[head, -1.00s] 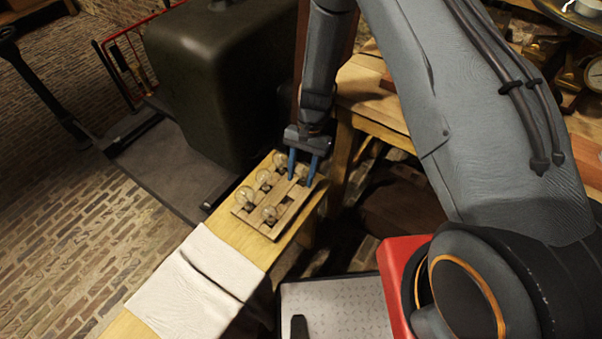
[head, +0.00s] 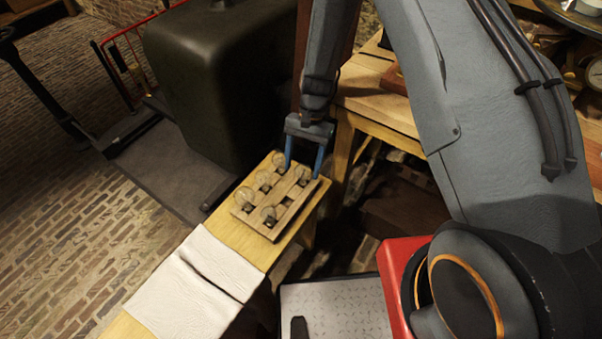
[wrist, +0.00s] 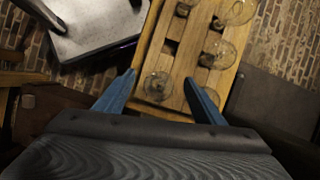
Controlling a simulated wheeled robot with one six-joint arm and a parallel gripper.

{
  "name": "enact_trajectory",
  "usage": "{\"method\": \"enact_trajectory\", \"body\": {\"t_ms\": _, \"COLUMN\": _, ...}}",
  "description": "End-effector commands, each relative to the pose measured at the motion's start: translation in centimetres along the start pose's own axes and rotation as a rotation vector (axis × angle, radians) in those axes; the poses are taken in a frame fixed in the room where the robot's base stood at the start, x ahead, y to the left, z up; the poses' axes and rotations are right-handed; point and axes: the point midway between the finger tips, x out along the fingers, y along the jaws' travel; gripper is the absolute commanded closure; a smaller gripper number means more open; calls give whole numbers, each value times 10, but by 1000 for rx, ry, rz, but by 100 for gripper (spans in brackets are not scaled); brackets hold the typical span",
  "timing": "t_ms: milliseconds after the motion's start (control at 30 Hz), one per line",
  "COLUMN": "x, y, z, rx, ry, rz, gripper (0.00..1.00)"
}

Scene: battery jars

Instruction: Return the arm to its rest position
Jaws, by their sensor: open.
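My gripper (head: 303,168) has blue fingers spread apart and holds nothing. In the head view it hangs just above the far right end of a wooden rack (head: 285,218). The rack holds several round glass jars (head: 245,196). In the wrist view the open fingers (wrist: 163,90) reach toward the near end of the rack (wrist: 187,63), with one glass jar (wrist: 157,86) showing between them. Whether a finger touches the rack or a jar cannot be told.
The rack lies on a narrow wooden bench (head: 232,210) with a white cloth (head: 195,285) nearer the front. A large dark green tank (head: 210,85) stands behind to the left. A wooden table (head: 375,105) with objects is at the right. Brick floor (head: 60,240) lies open at left.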

Motion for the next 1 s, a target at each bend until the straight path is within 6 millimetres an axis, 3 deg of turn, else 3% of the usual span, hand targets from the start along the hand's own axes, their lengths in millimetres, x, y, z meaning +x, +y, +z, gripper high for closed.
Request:
{"method": "enact_trajectory", "body": {"t_ms": 233, "x": -34, "y": 0, "z": -1, "rx": 1, "ry": 1, "rz": -1, "gripper": 37}}
{"method": "enact_trajectory", "body": {"t_ms": 667, "x": -51, "y": 5, "z": 3, "rx": -12, "ry": 13, "rz": -2, "gripper": 37}}
{"method": "enact_trajectory", "body": {"t_ms": 1000, "x": -130, "y": 53, "z": 36, "rx": -137, "ry": 116, "rz": 1, "gripper": 37}}
